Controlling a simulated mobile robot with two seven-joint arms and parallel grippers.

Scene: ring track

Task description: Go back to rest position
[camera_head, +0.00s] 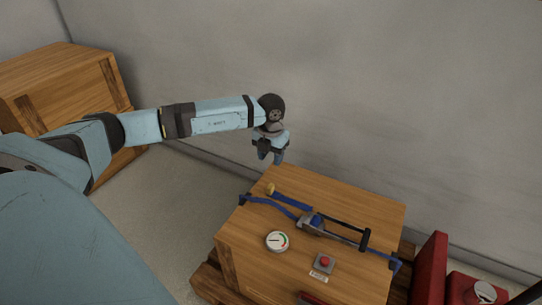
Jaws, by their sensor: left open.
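My left arm comes in from the left and stretches out over the floor toward the wooden crate (345,200). My left gripper (270,160) points down above the crate's far left edge. It is open and looks empty, apart from the things on the crate. My right gripper does not show. On the crate top lies a blue and black ring track device (312,222) with a curved blue rail. A small yellow knob (269,188) sits at its far left end.
A round white gauge (277,241) and a grey box with a red button (324,263) are on the crate top. Red objects (431,269) stand at the lower right. Another wooden crate (62,85) stands at the far left. A grey wall runs behind. Bare floor (165,215) lies between the crates.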

